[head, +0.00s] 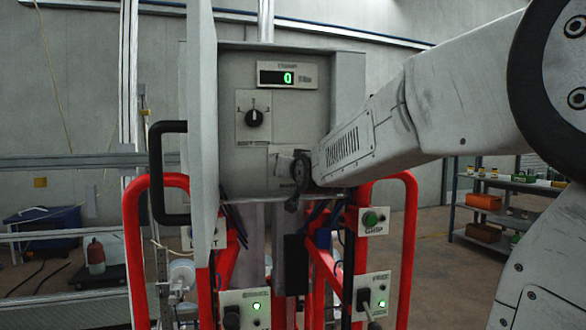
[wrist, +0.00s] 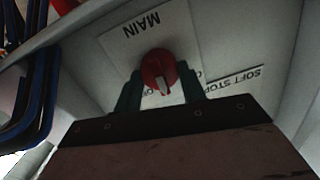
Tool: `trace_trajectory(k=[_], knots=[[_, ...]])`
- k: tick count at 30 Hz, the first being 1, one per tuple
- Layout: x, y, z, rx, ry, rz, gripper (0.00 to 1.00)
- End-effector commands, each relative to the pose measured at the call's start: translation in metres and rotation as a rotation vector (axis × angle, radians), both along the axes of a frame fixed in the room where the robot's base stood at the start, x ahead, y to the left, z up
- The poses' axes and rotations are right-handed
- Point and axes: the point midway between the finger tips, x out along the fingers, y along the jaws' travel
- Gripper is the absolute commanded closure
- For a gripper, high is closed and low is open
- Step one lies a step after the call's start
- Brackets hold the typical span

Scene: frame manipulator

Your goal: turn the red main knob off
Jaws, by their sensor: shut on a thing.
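The red main knob (wrist: 157,69) sits on a pale plate marked MAIN (wrist: 142,27), which appears upside down in the wrist view. A white mark on the knob points toward my gripper's palm. My gripper (wrist: 160,84) has its two dark green fingers on either side of the knob, shut on it. Small lettering beside the knob is partly covered by the fingers. In the head view my gripper (head: 300,172) is at the lower right of the grey control box (head: 232,165), and the knob is hidden behind it.
A SOFT STOP label (wrist: 235,80) is beside the knob. Above, the box has a black rotary knob (head: 254,118) and a display (head: 288,76) reading 0. The open door's black handle (head: 156,172) is at left. Red tubes (head: 134,250) and a green button (head: 370,219) are below.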

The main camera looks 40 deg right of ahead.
Motion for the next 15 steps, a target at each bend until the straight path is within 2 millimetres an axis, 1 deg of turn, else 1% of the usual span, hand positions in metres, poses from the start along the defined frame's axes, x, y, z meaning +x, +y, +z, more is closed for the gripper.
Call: trace_trajectory(k=[1, 15], knots=[[0.0002, 0.0008, -0.0034, -0.035, 0.024, 0.001, 0.82], [0.0008, 0.0018, -0.0039, -0.440, 0.196, 0.001, 0.82]])
